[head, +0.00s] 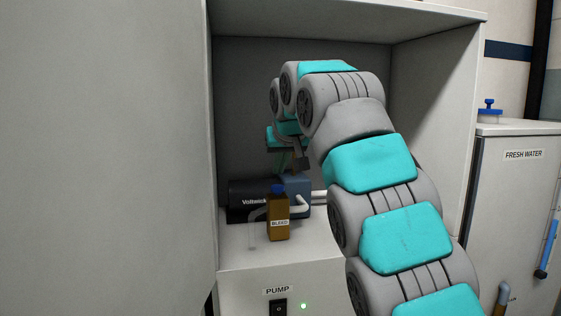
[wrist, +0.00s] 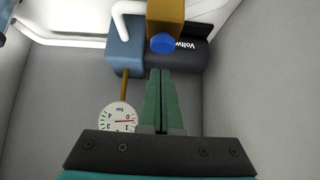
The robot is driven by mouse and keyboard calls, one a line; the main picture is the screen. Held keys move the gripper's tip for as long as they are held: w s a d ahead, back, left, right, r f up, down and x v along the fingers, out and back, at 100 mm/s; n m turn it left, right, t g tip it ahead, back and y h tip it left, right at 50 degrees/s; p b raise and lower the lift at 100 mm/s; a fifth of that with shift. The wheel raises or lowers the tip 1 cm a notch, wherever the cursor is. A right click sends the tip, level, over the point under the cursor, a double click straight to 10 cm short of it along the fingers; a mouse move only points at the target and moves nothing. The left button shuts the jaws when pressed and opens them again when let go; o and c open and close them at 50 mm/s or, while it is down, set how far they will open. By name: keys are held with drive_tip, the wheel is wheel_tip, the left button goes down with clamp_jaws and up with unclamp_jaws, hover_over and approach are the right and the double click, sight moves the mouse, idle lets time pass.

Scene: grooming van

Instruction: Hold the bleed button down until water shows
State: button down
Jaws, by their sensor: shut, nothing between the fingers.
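The bleed button is the blue cap (head: 278,188) on top of a brown block (head: 278,222) labelled BLEED, on the pump cabinet. In the wrist view the blue button (wrist: 163,43) lies just beyond the tips of my gripper (wrist: 160,72). The gripper's green fingers are closed together with nothing between them.
The dark Voltwick pump motor (head: 252,193) and blue pump head (head: 297,186) stand behind the block. A round gauge (wrist: 117,117) on a brown stem is left of my fingers. Cabinet walls enclose the space. A lit green lamp (head: 303,306) sits beside the PUMP switch (head: 278,307).

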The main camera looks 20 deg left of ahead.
sight(280, 190)
drive_tip(key=shift+f+b, duration=0.35)
drive_tip(key=shift+f, duration=0.95)
drive_tip(key=shift+f, duration=0.1)
wheel_tip(280, 190, down, 2)
drive_tip(key=shift+s+d+f+b, duration=0.1)
drive_tip(key=shift+s+b, duration=0.05)
drive_tip(key=shift+b, duration=0.5)
drive_tip(key=shift+f, duration=0.45)
idle(1.2)
idle(0.4)
wheel_tip(280, 190, up, 5)
drive_tip(key=p, duration=0.3)
drive_tip(key=shift+r, duration=0.2)
drive_tip(key=v, duration=1)
idle(1.3)
